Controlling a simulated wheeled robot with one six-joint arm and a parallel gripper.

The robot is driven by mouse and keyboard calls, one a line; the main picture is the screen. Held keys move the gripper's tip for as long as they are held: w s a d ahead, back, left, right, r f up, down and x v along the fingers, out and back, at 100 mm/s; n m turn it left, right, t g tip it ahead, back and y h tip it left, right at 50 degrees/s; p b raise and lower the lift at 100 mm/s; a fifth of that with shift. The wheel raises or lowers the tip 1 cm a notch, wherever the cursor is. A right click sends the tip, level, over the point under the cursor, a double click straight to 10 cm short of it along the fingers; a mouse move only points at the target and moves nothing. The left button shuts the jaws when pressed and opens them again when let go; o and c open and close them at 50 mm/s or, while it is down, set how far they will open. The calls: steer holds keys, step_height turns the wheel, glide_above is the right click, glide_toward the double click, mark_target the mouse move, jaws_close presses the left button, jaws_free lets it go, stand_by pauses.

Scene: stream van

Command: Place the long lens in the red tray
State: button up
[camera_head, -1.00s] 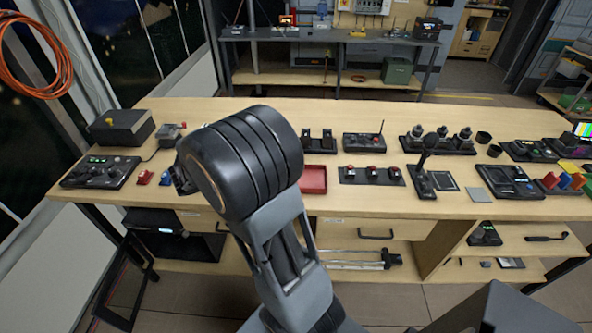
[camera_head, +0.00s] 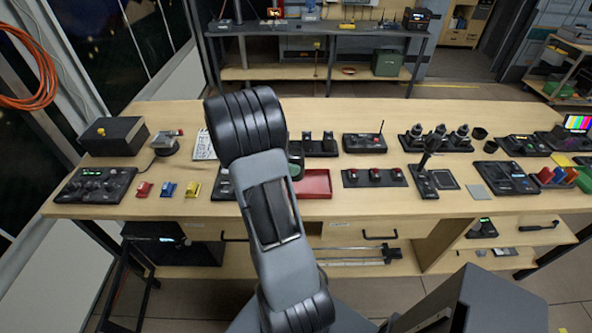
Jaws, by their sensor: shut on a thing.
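The red tray (camera_head: 318,185) lies on the bench near the middle, right of my raised arm. Its left part is covered. A dark round piece with a greenish face (camera_head: 296,168) shows beside my arm, at the tray's upper left corner. It may be the long lens, but most of it is hidden and I cannot tell whether it is above or in the tray. My gripper is hidden behind my own arm, so its jaws do not show.
Behind are a dark box with an antenna (camera_head: 364,143) and a black rack of upright pieces (camera_head: 437,139). Red, blue and yellow blocks (camera_head: 167,189) sit left. Bare wood (camera_head: 400,207) runs along the front.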

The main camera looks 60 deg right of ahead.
steer(key=d+f, duration=0.1)
steer(key=f, duration=0.1)
steer(key=d+f, duration=0.2)
steer(key=shift+d+f+p, duration=0.1)
steer(key=shift+d+p, duration=0.1)
steer(key=shift+p, duration=0.1)
steer(key=shift+f+p, duration=0.45)
steer(key=shift+f, duration=1.1)
steer(key=shift+f, duration=0.25)
steer(key=o, duration=1.3)
steer(key=shift+r, duration=0.1)
